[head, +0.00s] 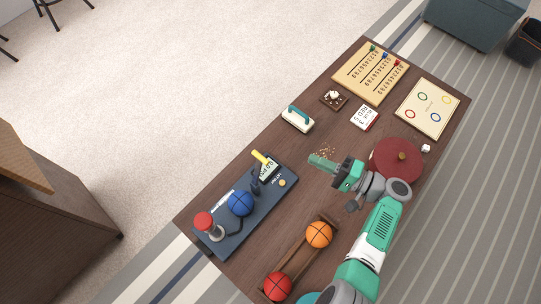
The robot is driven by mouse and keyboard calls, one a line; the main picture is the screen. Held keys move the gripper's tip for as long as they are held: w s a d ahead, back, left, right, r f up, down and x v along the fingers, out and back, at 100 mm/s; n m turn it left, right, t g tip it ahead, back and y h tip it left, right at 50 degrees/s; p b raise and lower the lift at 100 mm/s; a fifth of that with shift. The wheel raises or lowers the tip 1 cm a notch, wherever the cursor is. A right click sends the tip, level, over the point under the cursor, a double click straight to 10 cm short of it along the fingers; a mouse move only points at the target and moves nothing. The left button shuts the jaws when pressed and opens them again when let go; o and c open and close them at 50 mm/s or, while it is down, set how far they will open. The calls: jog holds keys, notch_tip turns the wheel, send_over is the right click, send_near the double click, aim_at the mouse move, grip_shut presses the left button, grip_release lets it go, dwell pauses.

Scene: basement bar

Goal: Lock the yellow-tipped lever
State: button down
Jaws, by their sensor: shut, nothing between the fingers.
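The yellow-tipped lever (259,157) is at the upper end of a dark blue panel (222,240) on the left part of the table. Its yellow tip points up and to the left, over a small white label plate (269,168). Whether it is latched is too small to tell. My gripper (312,159) is to the right of the lever and apart from it, over the table. Its pale green fingers are together and hold nothing.
The panel also bears a blue ball (240,203) and a red-topped knob (204,220). A rack with an orange ball (319,234) and a red ball (277,286) lies nearer. A teal-handled block (297,118) and dark red disc (396,162) are also around.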

send_over(257, 171)
jog(key=w+d, duration=0.2)
jog(key=d, duration=0.3)
jog(key=shift+r, duration=0.2)
jog(key=shift+s, duration=0.1)
